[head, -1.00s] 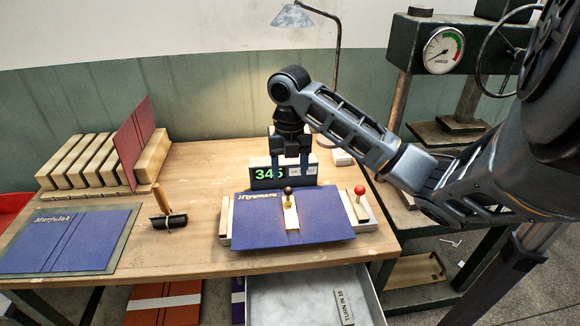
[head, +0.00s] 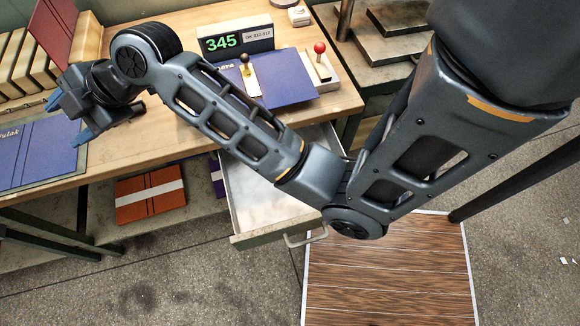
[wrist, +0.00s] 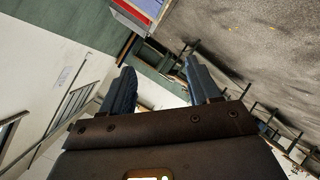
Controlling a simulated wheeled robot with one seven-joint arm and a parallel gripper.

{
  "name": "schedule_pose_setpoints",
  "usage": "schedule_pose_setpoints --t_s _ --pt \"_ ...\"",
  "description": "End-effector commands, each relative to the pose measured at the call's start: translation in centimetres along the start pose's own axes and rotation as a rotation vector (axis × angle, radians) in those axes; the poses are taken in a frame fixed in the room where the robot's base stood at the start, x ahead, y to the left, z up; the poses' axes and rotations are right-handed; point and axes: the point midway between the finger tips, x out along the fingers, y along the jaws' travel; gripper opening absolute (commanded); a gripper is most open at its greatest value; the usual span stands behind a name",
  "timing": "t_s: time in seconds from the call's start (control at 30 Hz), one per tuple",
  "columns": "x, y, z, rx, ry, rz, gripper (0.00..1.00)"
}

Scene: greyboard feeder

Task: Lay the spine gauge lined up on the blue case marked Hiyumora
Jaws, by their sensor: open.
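The blue case marked Hiyumora (head: 288,82) lies on the bench at the upper middle of the head view. My arm hides its left part and most of its lettering. A pale strip with a dark knob, which looks like the spine gauge (head: 253,84), lies on the case. Its lower end is partly behind my arm, so I cannot tell how exactly it lines up. My gripper (head: 68,117) is at the far left of the head view, well away from the gauge and case. In the wrist view its fingers (wrist: 155,90) are apart with nothing between them.
A display reading 345 (head: 234,41) stands behind the case, and a red-knobbed block (head: 321,66) at its right. Another blue case (head: 40,150) lies at the left near my gripper. An open drawer (head: 262,205) juts out below the bench front.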

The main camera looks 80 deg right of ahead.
Motion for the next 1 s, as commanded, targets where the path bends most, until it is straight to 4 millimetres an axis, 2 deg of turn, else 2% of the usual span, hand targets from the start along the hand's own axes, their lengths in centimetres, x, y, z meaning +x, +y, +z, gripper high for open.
schedule_pose_setpoints --t_s 0.03,0.2,0.37,0.47,0.6,0.73,0.87,1.0 --pt "0.2 -1.7 -1.7 0.089 0.027 0.029 0.61" --pt "-0.6 -6.5 -4.6 0.385 0.065 0.135 0.61" --pt "-3.2 -11.9 -5.3 0.630 0.063 0.208 0.61" --pt "-5.7 -15.4 -5.1 0.753 0.049 0.246 0.61" --pt "-10.3 -19.8 -4.0 0.881 0.026 0.295 0.61" --pt "-15.5 -22.9 -2.6 0.950 0.014 0.331 0.61" --pt "-21.1 -24.5 -1.2 0.974 0.024 0.352 0.61" --pt "-26.4 -24.7 -0.2 0.965 0.065 0.348 0.61"
